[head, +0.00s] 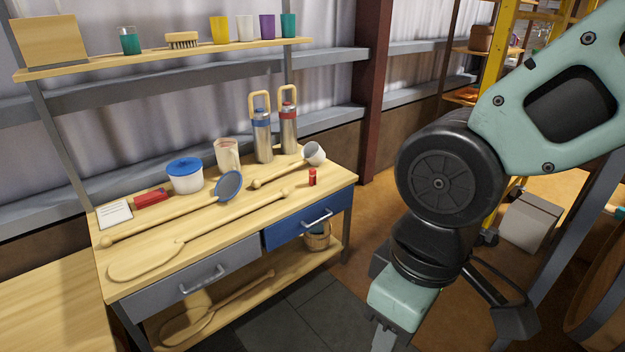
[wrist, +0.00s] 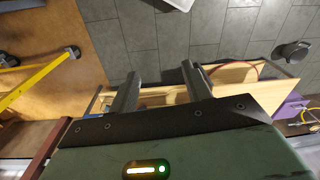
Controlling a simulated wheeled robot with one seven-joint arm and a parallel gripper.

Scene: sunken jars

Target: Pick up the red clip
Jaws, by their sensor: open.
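Two red things lie on the wooden workbench (head: 225,232) in the head view, and I cannot tell for sure which is the red clip. One is a flat, oblong red piece (head: 152,198) at the left, beside a white card. The other is a small upright red piece (head: 312,177) near the right end, above the blue drawer. My gripper (wrist: 160,85) is open and empty in the wrist view. In the head view it hangs low at the right, apart from the bench, its fingertips cut off by the bottom edge. Neither red piece shows in the wrist view.
The bench top also holds a blue-lidded jar (head: 184,175), a pale mug (head: 228,155), two tall flasks (head: 263,135), a ladle (head: 314,153), a blue-faced strainer (head: 229,186) and a long wooden paddle (head: 140,258). A shelf (head: 150,56) with cups hangs above. Floor lies clear before the bench.

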